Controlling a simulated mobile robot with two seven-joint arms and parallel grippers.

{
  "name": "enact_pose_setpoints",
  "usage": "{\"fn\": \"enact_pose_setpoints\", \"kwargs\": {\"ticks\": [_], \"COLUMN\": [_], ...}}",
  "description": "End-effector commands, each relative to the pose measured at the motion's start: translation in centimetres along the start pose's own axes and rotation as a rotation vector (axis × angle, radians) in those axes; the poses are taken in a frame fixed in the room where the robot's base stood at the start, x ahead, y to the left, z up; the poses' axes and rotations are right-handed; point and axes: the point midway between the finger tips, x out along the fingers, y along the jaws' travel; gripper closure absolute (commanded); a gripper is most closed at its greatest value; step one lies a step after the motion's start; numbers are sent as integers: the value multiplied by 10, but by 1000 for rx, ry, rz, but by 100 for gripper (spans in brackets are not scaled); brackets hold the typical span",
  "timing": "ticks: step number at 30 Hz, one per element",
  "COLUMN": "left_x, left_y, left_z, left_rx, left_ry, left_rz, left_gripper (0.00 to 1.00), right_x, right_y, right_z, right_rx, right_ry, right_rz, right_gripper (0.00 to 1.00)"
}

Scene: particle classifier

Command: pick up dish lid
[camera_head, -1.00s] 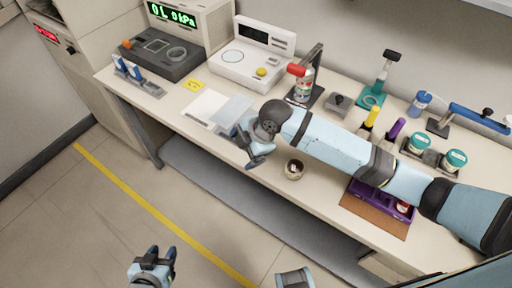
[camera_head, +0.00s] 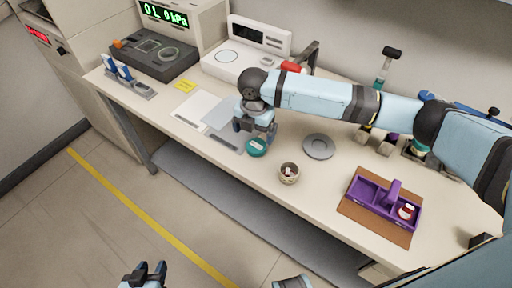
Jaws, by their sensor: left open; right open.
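A small teal round lid (camera_head: 257,148) with a pale mark on top is near the front edge of the bench, left of centre. I cannot tell whether it sits on a dish. My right gripper (camera_head: 256,133) is open, with its fingers pointing down just above and behind the teal lid. I cannot tell whether they touch it. A small open round dish (camera_head: 289,173) with bits inside stands to the right of the lid. My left gripper (camera_head: 143,272) is open and empty at the bottom of the view, over the floor, away from the bench.
A grey disc (camera_head: 319,147) lies right of the lid. A purple tray (camera_head: 366,190) is on a brown mat further right. White sheets (camera_head: 194,109) lie to the left. Instruments (camera_head: 155,52) line the back. My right arm hides part of the back right.

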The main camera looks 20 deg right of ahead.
Motion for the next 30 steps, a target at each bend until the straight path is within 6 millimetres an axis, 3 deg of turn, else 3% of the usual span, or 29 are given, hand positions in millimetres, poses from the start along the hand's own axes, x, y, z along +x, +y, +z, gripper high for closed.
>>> {"fn": "enact_pose_setpoints", "kwargs": {"ticks": [8,17,24,26,30], "left_x": [1,3,3,3,2], "left_y": [0,4,4,4,3], "left_z": [0,0,-1,-1,0], "left_rx": [-4,-21,-22,-21,-15], "left_ry": [3,5,6,5,4], "left_rz": [0,0,0,0,0], "left_gripper": [57,57,57,57,57], "right_x": [18,59,62,62,62], "right_y": [-1,-4,-4,-4,-4], "right_z": [0,1,1,1,1], "right_rx": [1,0,0,0,0], "right_ry": [0,0,-1,-1,-1], "right_rz": [0,1,2,2,2], "right_gripper": [6,6,6,17,49]}}
